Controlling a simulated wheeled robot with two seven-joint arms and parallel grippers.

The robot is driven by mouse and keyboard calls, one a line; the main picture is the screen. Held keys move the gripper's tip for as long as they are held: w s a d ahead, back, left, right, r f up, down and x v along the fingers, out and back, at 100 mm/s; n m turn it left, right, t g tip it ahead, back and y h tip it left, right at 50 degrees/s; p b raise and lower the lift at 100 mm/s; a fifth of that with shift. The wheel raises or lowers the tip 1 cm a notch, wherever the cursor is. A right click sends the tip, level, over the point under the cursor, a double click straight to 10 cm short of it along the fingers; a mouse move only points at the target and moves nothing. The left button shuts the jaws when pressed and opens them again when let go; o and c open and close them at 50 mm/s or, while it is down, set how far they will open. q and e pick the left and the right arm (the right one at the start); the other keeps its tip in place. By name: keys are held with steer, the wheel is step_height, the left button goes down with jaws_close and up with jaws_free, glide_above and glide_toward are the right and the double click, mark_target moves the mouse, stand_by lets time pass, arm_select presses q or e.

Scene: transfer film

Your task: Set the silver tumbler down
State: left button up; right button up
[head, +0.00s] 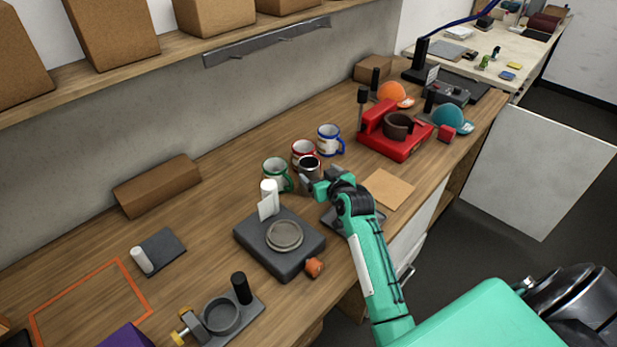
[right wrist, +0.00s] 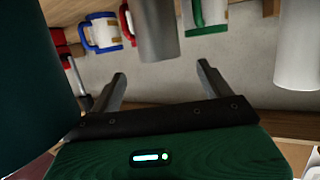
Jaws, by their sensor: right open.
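The silver tumbler (head: 309,172) stands upright on the wooden bench, close in front of the red-trimmed mug. It also shows in the right wrist view (right wrist: 158,36), which looks upside down. My right gripper (head: 309,184) is at the near side of the tumbler. In the right wrist view the jaws (right wrist: 161,78) are spread apart with nothing between them, and the tumbler is just beyond the fingertips. Whether a fingertip touches it I cannot tell. My left gripper is not in view.
A green mug (head: 275,173), a red mug (head: 303,150) and a blue mug (head: 328,139) crowd around the tumbler. A dark scale-like device (head: 262,250) is at the near left, a red press (head: 378,140) to the right. A tan square (head: 387,188) lies flat near the arm.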

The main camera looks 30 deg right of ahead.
mark_target(305, 160)
steer(key=x, duration=0.3)
steer(key=shift+w+p, duration=0.15)
steer(key=shift+p, duration=0.2)
steer(key=p+x, duration=0.2)
steer(key=x, duration=0.2)
steer(key=shift+w+f, duration=0.15)
steer(key=shift+w, duration=0.35)
steer(key=c, duration=1.4)
steer(key=shift+c, duration=0.4)
